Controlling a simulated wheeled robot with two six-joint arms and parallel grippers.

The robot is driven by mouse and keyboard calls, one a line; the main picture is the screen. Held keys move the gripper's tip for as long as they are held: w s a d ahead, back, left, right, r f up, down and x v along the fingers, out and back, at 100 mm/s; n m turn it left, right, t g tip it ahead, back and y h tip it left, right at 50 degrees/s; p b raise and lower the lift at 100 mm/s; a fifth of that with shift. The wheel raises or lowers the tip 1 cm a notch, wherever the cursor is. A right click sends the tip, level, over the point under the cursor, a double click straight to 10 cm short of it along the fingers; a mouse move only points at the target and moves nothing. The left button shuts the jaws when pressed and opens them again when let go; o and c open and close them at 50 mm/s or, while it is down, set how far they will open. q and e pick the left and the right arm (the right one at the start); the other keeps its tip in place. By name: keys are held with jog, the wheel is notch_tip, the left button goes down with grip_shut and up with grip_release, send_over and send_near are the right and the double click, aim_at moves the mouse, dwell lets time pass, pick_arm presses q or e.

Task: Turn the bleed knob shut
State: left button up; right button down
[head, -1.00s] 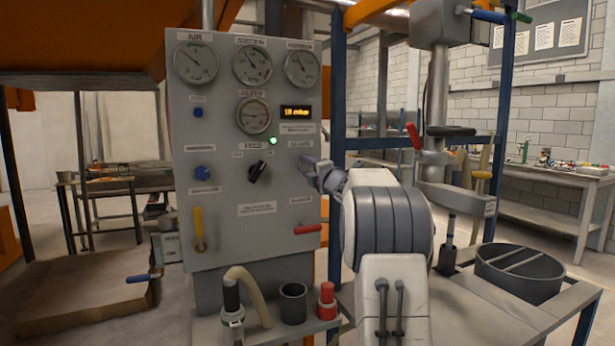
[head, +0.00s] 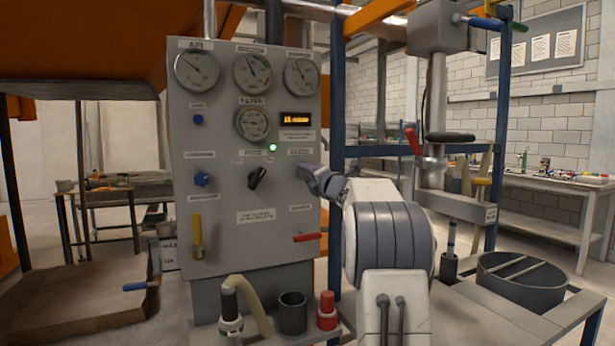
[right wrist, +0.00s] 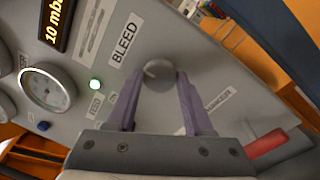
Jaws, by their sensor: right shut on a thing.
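The bleed knob (right wrist: 157,70) is a small grey round knob on the grey control panel (head: 225,170), just under the BLEED label in the right wrist view. My right gripper (right wrist: 160,82) has its two purple fingers on either side of the knob and is shut on it. In the head view my right gripper (head: 306,173) reaches the panel's right side from the right and hides the knob. How far the knob is turned cannot be told. My left gripper is not in view.
A black feed knob (head: 257,178) sits left of the gripper, and a red lever (head: 307,237) is below it. A green lamp (head: 272,147) and a lit display (head: 295,118) are nearby. A blue post (head: 337,120) stands close right of the panel.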

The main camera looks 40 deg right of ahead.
jog(key=shift+c, duration=1.5)
grip_release()
jog(key=shift+w+a, duration=0.1)
jog(key=shift+s+f, duration=0.1)
jog(key=shift+s, duration=0.45)
jog(key=b+v, duration=0.2)
jog(key=v, duration=0.7)
jog(key=shift+s+b, duration=0.2)
jog(key=shift+b, duration=0.2)
jog(key=shift+a, duration=0.1)
